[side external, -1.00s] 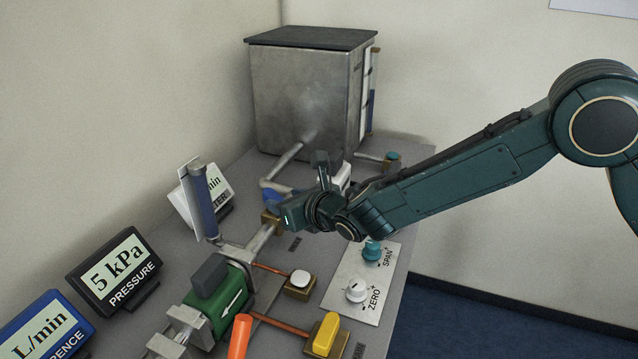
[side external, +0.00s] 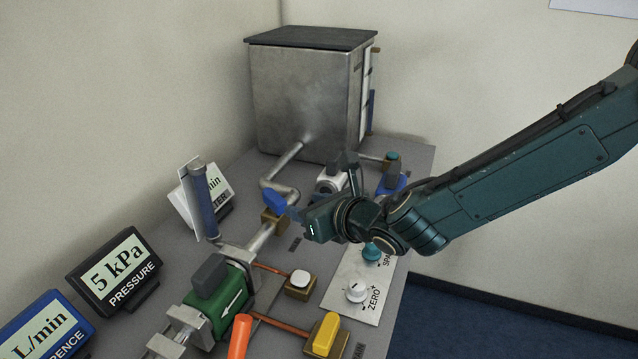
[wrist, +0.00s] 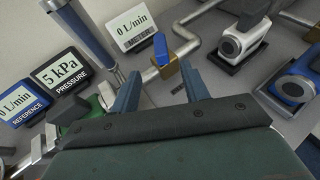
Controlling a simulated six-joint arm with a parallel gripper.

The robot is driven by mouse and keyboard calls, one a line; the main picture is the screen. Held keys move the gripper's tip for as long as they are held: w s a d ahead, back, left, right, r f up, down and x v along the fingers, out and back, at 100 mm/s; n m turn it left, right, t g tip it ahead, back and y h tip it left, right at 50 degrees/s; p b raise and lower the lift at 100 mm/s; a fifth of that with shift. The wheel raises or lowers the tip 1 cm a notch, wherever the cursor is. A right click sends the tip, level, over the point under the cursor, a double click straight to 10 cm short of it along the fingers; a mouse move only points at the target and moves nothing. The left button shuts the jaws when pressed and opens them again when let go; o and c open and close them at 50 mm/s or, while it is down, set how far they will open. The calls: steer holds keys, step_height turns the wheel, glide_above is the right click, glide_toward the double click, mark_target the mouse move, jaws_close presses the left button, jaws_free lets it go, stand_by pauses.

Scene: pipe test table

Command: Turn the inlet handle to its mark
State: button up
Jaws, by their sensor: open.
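A blue handle (side external: 275,200) sits on a brass valve body (side external: 272,219) in the bent metal pipe from the tank. The handle also shows in the wrist view (wrist: 160,47), lying across the pipe. I cannot read a name on this valve or see its mark clearly, so I cannot confirm that it is the inlet handle. A small dark plate (side external: 295,243) lies beside it. My gripper (side external: 308,212) is open and empty, right of the blue handle and apart from it. In the wrist view, its two fingers (wrist: 160,75) point toward the valve.
A white round device (wrist: 240,42) and a blue one (wrist: 292,90) stand to the right. A metal tank (side external: 305,95) stands behind. A green block (side external: 216,310), orange handle (side external: 239,337), yellow handle (side external: 326,334) and knob panel (side external: 365,280) are in front. Displays line the left.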

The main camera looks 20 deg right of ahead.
steer(key=m+g+h, duration=0.3)
steer(key=m+g, duration=0.1)
steer(key=m, duration=1.4)
glide_toward(274, 196)
steer(key=w+d, duration=0.1)
steer(key=w, duration=0.1)
step_height(274, 196, up, 6)
steer(key=m+g, duration=0.4)
steer(key=m, duration=1.4)
steer(key=shift+r+g, duration=0.25)
steer(key=shift+g, duration=0.15)
steer(key=shift+f, duration=0.15)
steer(key=shift+a+x, duration=0.15)
steer(key=shift+x, duration=3.25)
steer(key=shift+a+x, duration=0.15)
steer(key=shift+x, duration=3.25)
steer(key=shift+c, duration=0.4)
